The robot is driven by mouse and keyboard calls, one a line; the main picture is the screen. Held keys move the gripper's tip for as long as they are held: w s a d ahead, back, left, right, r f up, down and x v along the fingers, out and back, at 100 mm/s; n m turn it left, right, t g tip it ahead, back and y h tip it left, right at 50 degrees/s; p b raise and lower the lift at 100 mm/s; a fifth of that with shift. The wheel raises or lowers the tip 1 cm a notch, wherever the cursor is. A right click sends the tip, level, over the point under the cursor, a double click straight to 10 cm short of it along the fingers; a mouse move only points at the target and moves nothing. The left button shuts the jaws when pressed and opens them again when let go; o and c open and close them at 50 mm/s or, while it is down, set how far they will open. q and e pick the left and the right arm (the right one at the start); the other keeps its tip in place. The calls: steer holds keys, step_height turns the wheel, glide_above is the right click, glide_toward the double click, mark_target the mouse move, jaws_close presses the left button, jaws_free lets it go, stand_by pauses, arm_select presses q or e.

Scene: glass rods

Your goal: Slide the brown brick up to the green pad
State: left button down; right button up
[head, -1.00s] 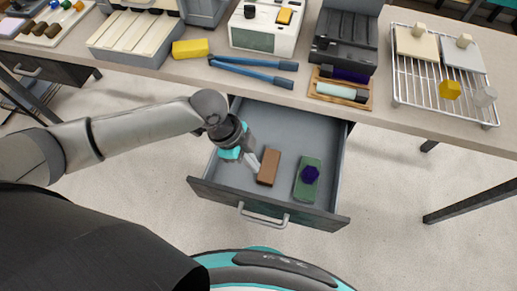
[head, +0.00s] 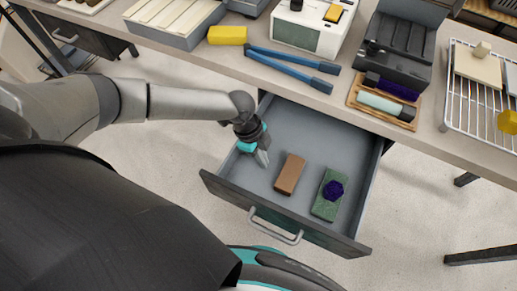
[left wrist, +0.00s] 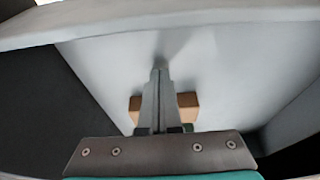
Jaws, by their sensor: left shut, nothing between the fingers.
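The brown brick (head: 290,174) lies flat in the open grey drawer. The green pad (head: 324,208) lies to its right in the drawer, with a gap of bare drawer floor between them. A dark purple faceted piece (head: 333,190) rests on the pad. My left gripper (head: 263,160) is shut and empty, low in the drawer just left of the brick, with a small gap between. In the left wrist view the shut fingers (left wrist: 160,75) hide the middle of the brick (left wrist: 189,100), whose ends show on both sides. My right gripper is not in view.
The drawer's front wall (head: 280,222) with its handle is near me, and its side walls bound the space. The table edge overhangs behind. On the table are blue-handled tongs (head: 290,68), a yellow block (head: 228,35) and a wooden tray (head: 385,105).

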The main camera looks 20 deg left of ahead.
mark_target(297, 175)
arm_select(q)
steer(key=shift+d+r, duration=0.15)
steer(key=shift+d, duration=1.85)
steer(key=d+p, duration=0.1)
steer(key=d, duration=0.5)
steer(key=shift+s, duration=0.15)
steer(key=shift+a, duration=0.1)
